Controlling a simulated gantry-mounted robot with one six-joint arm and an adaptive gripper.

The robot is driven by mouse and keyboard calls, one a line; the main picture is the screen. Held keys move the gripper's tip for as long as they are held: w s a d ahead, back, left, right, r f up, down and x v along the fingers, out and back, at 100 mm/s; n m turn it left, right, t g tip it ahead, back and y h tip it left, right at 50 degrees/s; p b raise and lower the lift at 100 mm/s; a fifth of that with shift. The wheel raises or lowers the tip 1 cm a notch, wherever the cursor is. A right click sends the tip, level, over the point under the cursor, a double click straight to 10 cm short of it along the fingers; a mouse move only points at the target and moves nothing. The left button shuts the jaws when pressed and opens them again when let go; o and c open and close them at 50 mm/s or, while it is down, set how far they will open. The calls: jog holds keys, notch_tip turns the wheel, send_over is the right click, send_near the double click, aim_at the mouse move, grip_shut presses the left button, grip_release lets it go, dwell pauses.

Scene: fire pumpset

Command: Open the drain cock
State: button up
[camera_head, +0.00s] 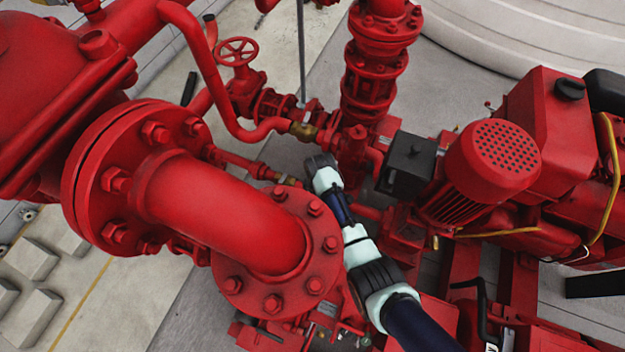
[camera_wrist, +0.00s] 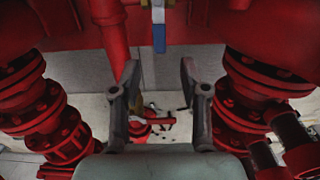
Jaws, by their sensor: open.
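In the wrist view, a small valve with a blue lever (camera_wrist: 159,32) hangs at the top centre, below a large red body. The lever points down. I cannot tell for sure that this is the drain cock. My gripper (camera_wrist: 159,75) is open, its two dark fingers apart with nothing held between them. The blue lever shows above and between the fingertips, and they do not appear to touch it. In the head view, my gripper (camera_head: 318,162) is among the red pipes, right of the large elbow; the blue lever is not visible there.
A large flanged red elbow (camera_head: 220,215) stands left of my arm. A brass fitting (camera_head: 303,130) and a red handwheel (camera_head: 237,52) lie beyond my gripper. A dark box (camera_head: 408,163) and red motor (camera_head: 490,165) are at right. Flanged pipes (camera_wrist: 262,85) flank the wrist view.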

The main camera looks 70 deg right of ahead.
notch_tip(320, 180, down, 7)
jog(key=b, duration=0.4)
jog(key=shift+f, duration=0.2)
jog(key=shift+w, duration=0.1)
grip_shut()
